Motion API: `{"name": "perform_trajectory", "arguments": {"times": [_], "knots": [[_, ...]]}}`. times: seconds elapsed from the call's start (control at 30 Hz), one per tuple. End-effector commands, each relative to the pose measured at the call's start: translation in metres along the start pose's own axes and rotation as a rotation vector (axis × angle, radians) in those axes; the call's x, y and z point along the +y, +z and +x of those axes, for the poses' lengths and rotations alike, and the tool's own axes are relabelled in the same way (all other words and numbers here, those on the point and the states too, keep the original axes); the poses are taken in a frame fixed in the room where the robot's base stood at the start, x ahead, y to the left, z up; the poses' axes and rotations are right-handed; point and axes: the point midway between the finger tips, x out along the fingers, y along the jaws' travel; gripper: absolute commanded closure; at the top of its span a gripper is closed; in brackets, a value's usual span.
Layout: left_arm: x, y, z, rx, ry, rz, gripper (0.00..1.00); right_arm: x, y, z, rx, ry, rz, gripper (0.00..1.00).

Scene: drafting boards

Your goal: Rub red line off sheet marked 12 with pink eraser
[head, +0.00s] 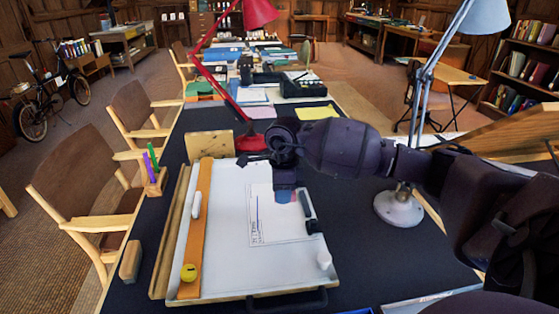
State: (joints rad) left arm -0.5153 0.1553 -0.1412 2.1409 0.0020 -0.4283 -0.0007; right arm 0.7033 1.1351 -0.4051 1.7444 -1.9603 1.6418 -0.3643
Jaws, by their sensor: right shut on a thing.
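A white sheet (268,227) lies on the pale drafting board (225,262). It bears a thin dark line on its left side and small writing near its lower edge that is too small to read. I cannot make out a red line; my gripper covers part of the sheet's upper edge. My right gripper (284,184) reaches in from the right and points down over the top of the sheet. It is shut on a small block with blue and pinkish parts, seemingly the eraser (284,196). I cannot tell whether it touches the paper. My left gripper is not in view.
A red lamp (245,140) and grey lamp (400,208) flank the arm.

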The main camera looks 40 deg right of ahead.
Motion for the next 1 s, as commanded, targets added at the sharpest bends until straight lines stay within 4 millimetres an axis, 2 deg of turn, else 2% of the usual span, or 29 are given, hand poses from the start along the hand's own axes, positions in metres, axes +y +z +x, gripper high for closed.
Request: {"name": "perform_trajectory", "arguments": {"times": [0.03,0.33,0.7,1.0], "knots": [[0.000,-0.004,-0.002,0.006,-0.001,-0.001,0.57,-0.001,-0.002,-0.009,-0.003,-0.005,0.002,0.92],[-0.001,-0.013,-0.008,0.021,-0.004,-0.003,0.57,-0.002,-0.010,-0.034,-0.002,-0.005,0.008,0.92],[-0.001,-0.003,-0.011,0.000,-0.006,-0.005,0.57,-0.002,-0.011,-0.035,0.000,0.000,0.008,0.92],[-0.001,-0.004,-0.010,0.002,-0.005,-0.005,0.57,-0.002,-0.010,-0.035,0.000,0.000,0.007,0.92]]}}
